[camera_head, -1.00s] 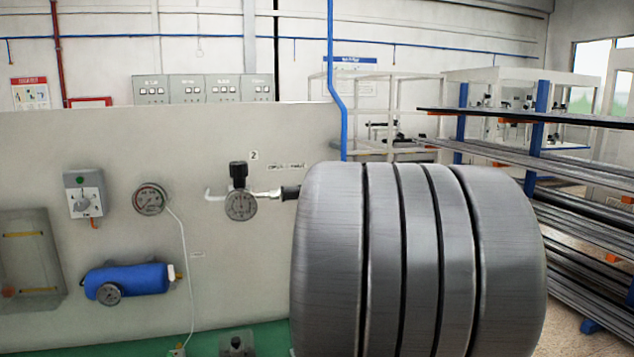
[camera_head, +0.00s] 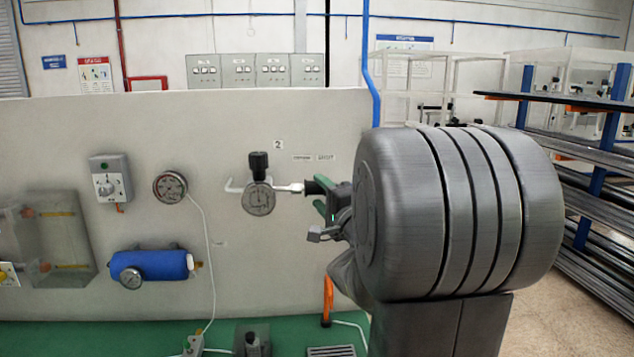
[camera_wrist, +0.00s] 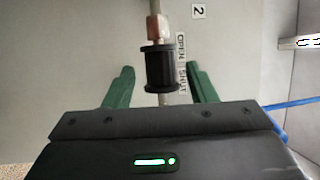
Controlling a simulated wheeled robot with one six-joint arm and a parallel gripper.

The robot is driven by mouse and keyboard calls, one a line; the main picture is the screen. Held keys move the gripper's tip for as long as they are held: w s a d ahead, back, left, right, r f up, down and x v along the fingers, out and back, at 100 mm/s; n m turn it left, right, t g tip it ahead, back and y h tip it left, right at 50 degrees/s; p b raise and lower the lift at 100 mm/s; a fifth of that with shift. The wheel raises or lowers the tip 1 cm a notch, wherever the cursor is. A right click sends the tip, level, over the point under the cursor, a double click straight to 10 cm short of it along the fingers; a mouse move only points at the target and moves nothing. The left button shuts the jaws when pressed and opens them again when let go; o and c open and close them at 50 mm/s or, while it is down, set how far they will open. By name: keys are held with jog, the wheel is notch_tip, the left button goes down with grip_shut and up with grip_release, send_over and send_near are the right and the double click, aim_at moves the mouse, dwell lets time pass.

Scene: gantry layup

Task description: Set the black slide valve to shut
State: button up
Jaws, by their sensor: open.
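The black slide valve (camera_head: 314,187) is a ribbed black sleeve on a thin pipe running out from the panel's gauge fitting. In the wrist view the sleeve (camera_wrist: 159,69) sits beside a label (camera_wrist: 181,62) reading OPEN and SHUT. It overlaps both words from this angle, so I cannot tell its exact setting. My gripper (camera_wrist: 160,77) is open, with one green finger on each side of the sleeve and a visible gap to each. In the head view my gripper (camera_head: 320,195) is at the sleeve's right end, partly hidden by my arm.
A gauge (camera_head: 258,198) with a black knob is left of the valve. A red-rimmed gauge (camera_head: 171,187), a switch box (camera_head: 110,180) and a blue cylinder (camera_head: 150,265) are further left on the panel (camera_head: 230,120). A rack of bars (camera_head: 590,180) stands at right.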

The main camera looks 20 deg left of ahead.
aim_at(317, 189)
jog(key=x, duration=0.5)
jog(key=shift+p, duration=0.4)
